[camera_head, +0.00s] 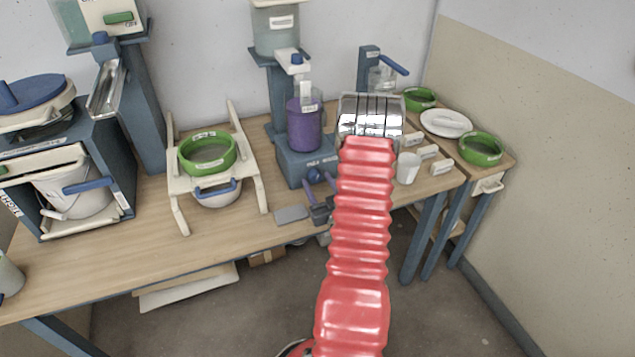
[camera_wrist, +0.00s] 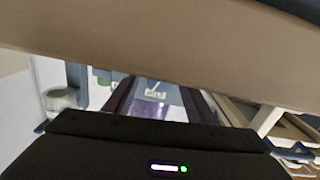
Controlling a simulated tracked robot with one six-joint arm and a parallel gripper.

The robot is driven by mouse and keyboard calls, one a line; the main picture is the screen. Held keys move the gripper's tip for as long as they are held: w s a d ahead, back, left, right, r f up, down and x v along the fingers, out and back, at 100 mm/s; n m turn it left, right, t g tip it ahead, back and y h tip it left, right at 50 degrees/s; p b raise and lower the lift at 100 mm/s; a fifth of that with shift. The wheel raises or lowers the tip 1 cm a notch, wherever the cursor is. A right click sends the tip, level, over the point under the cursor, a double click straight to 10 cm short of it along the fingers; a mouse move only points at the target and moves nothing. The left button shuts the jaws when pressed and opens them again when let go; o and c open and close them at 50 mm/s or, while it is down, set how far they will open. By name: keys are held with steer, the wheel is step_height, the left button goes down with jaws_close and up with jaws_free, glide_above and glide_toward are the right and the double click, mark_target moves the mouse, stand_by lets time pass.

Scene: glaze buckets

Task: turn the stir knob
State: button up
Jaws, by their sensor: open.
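The stir knob (camera_head: 315,175) is a small blue knob on the front of the blue-grey mixer base (camera_head: 292,168), beside a printed "MAX" label. A purple container (camera_head: 304,128) stands on that base. My gripper (camera_head: 319,184) is open just in front of the knob, with its dark fingers pointing toward it. The fingertips look very close to the knob; I cannot tell whether they touch it. In the wrist view my two dark fingers (camera_wrist: 158,92) stand apart, with a pale label and a purple patch showing between them. The knob is not clear there.
A cream stand with a green-rimmed sieve (camera_head: 207,154) is to the left on the wooden table (camera_head: 150,245). A broad tan band crosses the wrist view's upper part.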

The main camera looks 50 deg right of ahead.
steer(key=shift+w+d, duration=0.25)
steer(key=shift+w, duration=0.2)
steer(key=c, duration=1)
